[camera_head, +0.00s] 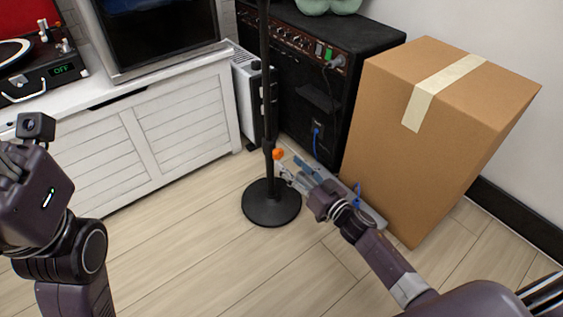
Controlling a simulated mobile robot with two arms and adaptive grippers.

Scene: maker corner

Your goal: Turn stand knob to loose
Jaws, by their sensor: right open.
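A black stand with a round base (271,203) and an upright pole (264,85) stands on the floor in the head view. An orange knob (278,154) sits low on the pole's right side. My right gripper (281,168) is open, its fingertips at or just below the knob. I cannot tell if they touch it. My left arm (45,205) is at the left edge, away from the stand. Its gripper fingers are not clearly visible.
A black amplifier (375,40) stands behind the pole, with blue cables near it. A cardboard box (400,150) stands to the right of my right arm. A white cabinet (180,135) with a turntable (40,75) is at left. Wooden floor is free in front.

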